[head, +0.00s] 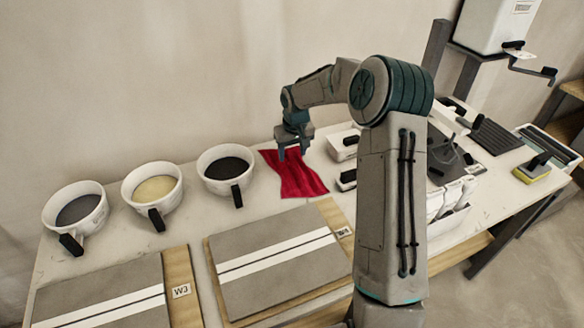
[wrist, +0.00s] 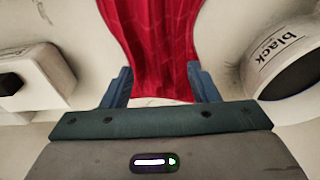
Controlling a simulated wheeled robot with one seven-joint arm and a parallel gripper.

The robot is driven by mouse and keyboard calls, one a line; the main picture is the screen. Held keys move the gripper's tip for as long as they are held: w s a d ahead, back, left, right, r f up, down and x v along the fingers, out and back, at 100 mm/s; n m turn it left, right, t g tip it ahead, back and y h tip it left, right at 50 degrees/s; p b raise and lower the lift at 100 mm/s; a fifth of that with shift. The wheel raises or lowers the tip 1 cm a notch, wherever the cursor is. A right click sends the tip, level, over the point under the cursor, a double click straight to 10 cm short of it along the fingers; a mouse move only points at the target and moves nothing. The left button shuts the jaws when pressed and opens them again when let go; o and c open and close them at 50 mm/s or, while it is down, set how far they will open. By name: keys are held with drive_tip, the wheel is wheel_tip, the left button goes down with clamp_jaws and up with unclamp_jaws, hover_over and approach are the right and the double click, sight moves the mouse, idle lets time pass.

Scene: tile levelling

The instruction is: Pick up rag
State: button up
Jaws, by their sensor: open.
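The red rag (head: 296,176) lies rumpled on the table, right of the bowls and behind the tile boards. In the wrist view the rag (wrist: 152,45) fills the top middle and runs down between my fingers. My gripper (head: 293,152) is above the far part of the rag, pointing down. In the wrist view my gripper (wrist: 162,85) is open, with one finger on each side of the narrow part of the rag. I cannot tell its exact height above the cloth.
A bowl marked black (head: 226,170) stands close left of the rag, and its rim (wrist: 290,70) shows in the wrist view. A white block with a black handle (wrist: 35,80) is on the other side. Tile boards (head: 275,262) lie in front. The wall is close behind.

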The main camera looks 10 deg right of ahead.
sight(293, 160)
wheel_tip(293, 160, down, 4)
drive_tip(key=shift+w+r, duration=0.15)
clamp_jaws()
drive_tip(key=shift+r, duration=0.1)
